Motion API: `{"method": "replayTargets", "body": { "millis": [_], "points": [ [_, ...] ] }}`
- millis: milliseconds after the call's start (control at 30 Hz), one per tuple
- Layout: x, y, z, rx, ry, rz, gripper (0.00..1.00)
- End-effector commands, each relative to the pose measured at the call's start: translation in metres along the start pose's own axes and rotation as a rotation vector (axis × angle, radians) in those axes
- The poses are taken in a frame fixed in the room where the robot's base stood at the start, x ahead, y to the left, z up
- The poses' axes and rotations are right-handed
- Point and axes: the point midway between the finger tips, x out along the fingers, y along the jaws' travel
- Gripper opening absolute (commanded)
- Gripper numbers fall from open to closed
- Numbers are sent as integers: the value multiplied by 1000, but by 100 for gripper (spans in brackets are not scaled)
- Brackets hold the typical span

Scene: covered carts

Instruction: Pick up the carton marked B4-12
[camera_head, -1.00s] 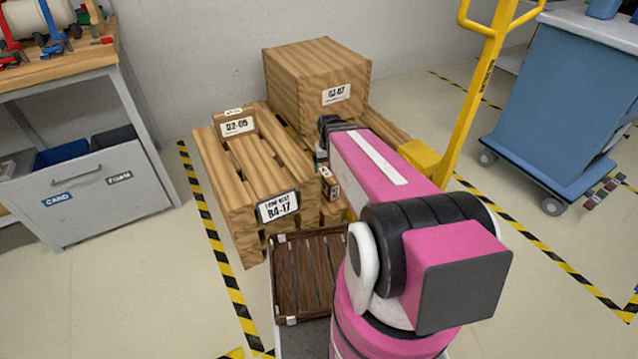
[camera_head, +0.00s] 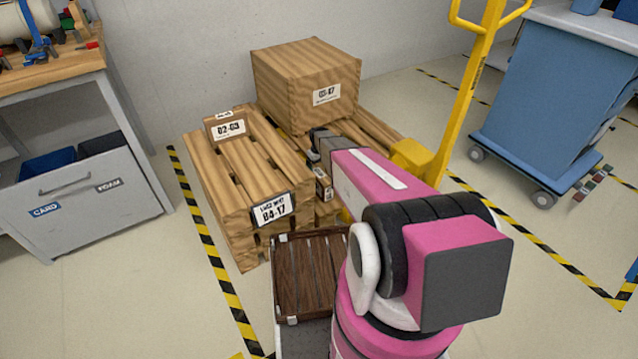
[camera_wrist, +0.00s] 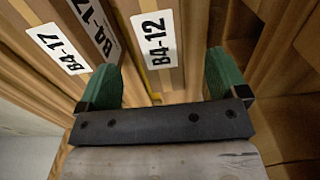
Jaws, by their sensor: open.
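The carton marked B4-12 (camera_wrist: 157,50) shows in the wrist view, its white label facing the camera. It lies between the two green fingers of my gripper (camera_wrist: 162,72), which is open, with a gap visible beside each finger. I cannot tell whether the fingertips reach past its near face. In the head view a small labelled carton (camera_head: 323,186) stands right of the slatted pallet stack, partly hidden by my arm; its label is too small to read. My fingers are mostly hidden there.
Labels reading B4-17 (camera_wrist: 57,49) sit close left of my gripper, on the pallet stack (camera_head: 225,195). A small carton (camera_head: 226,126) lies on that stack. A large wooden crate (camera_head: 306,85) stands behind. A yellow pallet-truck handle (camera_head: 470,95) rises at right. A dark slatted tray (camera_head: 308,275) is in front.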

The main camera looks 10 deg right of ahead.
Motion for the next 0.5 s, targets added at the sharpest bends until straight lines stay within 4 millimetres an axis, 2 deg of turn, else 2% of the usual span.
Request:
{"method": "replayTargets", "body": {
  "millis": [133, 367, 500],
  "points": [
    [25, 1, -1, 1, -1, 0, 92],
    [40, 1, 0, 2, 0, 0, 92],
    [56, 2, -1, 2, 0, 0, 92]
  ]
}}
